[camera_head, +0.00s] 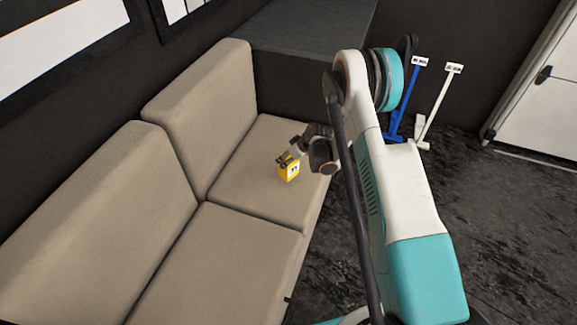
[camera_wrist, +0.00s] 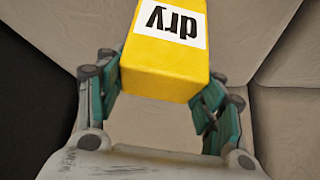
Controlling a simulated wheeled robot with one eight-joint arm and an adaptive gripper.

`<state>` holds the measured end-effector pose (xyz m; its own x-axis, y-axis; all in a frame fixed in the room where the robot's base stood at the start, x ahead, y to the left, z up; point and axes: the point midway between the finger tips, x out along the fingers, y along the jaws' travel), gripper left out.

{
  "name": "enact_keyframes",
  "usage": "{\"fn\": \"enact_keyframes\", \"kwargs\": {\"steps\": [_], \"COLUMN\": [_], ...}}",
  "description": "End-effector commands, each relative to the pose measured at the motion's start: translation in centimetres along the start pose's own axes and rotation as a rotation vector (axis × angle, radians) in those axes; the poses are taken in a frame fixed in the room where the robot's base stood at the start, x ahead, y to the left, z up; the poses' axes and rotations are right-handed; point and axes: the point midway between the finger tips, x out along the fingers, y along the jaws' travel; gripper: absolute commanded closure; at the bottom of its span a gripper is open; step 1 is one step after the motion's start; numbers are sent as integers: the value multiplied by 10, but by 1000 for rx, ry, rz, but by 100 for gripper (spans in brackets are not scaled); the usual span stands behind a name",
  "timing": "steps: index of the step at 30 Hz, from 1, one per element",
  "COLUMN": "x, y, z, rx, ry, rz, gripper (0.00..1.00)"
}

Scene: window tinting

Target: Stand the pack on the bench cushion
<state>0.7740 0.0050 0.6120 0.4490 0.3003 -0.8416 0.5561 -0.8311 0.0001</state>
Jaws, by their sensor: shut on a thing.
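The pack is a yellow box with a white label; it shows in the head view (camera_head: 290,172) over the far seat cushion. In the wrist view the pack (camera_wrist: 163,72) fills the top middle, and its label reads "dry", upside down. My gripper (camera_head: 285,160) is at the pack in the head view. In the wrist view my gripper (camera_wrist: 165,92) has its fingers on both sides of the pack, shut on it. The bench cushion (camera_head: 250,195) is beige and lies below the pack. I cannot tell whether the pack touches the cushion.
The beige bench has two backrests (camera_head: 200,100) along the wall and a nearer seat cushion (camera_head: 225,265). A dark block (camera_head: 310,30) stands behind its far end. Blue (camera_head: 405,100) and white (camera_head: 437,105) long-handled tools stand on the right, near a white door (camera_head: 535,90).

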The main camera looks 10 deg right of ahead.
Motion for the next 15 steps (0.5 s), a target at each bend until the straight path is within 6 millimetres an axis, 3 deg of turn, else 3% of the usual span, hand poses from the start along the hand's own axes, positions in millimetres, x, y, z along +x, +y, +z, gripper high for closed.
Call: {"fn": "enact_keyframes", "kwargs": {"steps": [9, 15], "x": [34, 34], "y": [0, 0], "z": [22, 22], "rx": [0, 0], "ry": [0, 0], "rz": [0, 0], "gripper": [79, 79]}}
